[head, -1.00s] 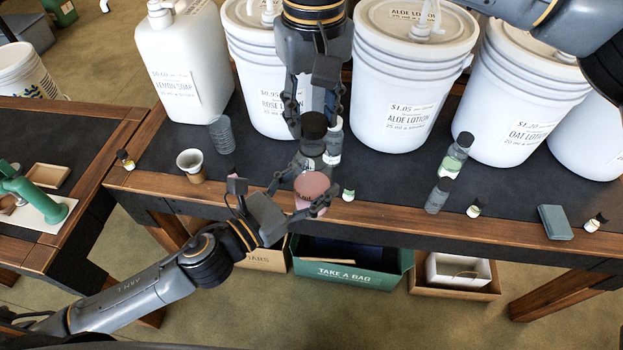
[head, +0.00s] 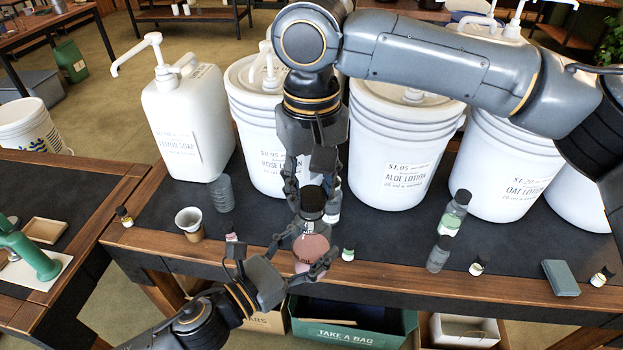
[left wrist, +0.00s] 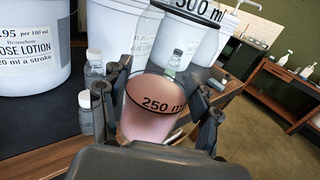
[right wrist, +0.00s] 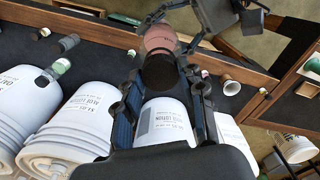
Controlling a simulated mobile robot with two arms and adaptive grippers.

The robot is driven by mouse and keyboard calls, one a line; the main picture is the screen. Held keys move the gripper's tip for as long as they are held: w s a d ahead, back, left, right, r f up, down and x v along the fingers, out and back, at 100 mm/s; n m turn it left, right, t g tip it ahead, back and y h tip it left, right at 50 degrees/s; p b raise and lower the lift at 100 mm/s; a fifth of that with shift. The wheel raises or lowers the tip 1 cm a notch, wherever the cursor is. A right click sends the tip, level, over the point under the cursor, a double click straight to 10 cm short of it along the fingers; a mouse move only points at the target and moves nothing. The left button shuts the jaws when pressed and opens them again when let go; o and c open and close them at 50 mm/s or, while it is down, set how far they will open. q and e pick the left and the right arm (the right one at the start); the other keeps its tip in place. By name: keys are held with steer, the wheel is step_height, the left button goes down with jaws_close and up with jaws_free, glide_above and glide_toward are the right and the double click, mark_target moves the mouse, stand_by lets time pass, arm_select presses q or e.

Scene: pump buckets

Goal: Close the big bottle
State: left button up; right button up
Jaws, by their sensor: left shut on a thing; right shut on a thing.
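The big bottle (head: 311,250) is clear with pink liquid in its lower part. My left gripper (head: 296,272) is shut around its lower body and holds it upright by the table's front edge. In the left wrist view the bottle (left wrist: 150,108) shows a 250 ml mark. A black cap (head: 313,198) is in my right gripper (head: 312,190), which points down from above. The cap is over the bottle's mouth; whether it touches or sits on the neck cannot be told. In the right wrist view the cap (right wrist: 160,71) hides the neck.
White buckets with pumps, such as the aloe lotion bucket (head: 400,150), stand behind. A green box (head: 345,333) is below the front edge.

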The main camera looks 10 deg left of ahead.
steer(key=shift+f, duration=0.6)
stand_by(0.5)
steer(key=m, duration=1)
steer(key=shift+a, duration=0.1)
steer(key=m, duration=1.2)
steer(key=shift+w+m, duration=0.1)
steer(key=shift+m, duration=0.3)
steer(key=o, duration=0.7)
steer(key=shift+r, duration=0.1)
